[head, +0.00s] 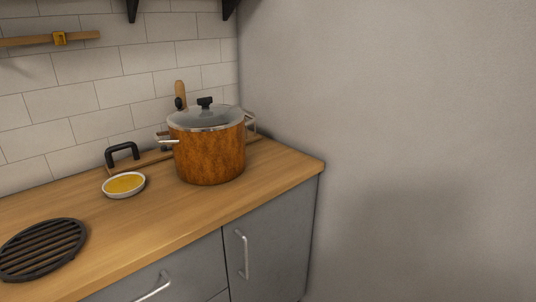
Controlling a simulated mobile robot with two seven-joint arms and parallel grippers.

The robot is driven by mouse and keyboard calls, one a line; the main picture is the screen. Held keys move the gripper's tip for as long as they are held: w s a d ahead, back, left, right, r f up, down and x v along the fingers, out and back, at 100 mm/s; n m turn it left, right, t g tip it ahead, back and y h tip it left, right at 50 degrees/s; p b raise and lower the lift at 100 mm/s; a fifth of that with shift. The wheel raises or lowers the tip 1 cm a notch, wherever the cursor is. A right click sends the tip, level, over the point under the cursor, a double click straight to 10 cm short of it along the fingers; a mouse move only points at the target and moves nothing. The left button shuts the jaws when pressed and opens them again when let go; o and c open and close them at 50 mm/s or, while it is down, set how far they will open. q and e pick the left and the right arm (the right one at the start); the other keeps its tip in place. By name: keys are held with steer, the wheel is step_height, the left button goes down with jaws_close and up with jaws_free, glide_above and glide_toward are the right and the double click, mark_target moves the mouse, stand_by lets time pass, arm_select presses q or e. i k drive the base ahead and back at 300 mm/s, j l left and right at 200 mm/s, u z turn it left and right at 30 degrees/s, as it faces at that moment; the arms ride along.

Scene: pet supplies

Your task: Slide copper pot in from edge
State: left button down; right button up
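The copper pot (209,158) stands upright on the wooden counter (172,212), near its back right corner. It has a glass lid (207,119) with a black knob and a metal handle on each side. Bare counter shows between the pot and the front edge. Neither of my grippers is in the head view.
A white dish with yellow contents (124,185) sits left of the pot. A black slatted trivet (42,249) lies at the front left. A board with a black handle (122,154) is behind. Grey cabinets (270,240) are below; a grey wall bounds the right.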

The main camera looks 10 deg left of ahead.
mark_target(213, 156)
steer(key=i+l+z, duration=0.2)
steer(key=z, duration=0.15)
steer(key=i+l+z, duration=0.1)
steer(key=i+z, duration=0.25)
steer(key=i+l+z, duration=0.1)
steer(key=z, duration=0.25)
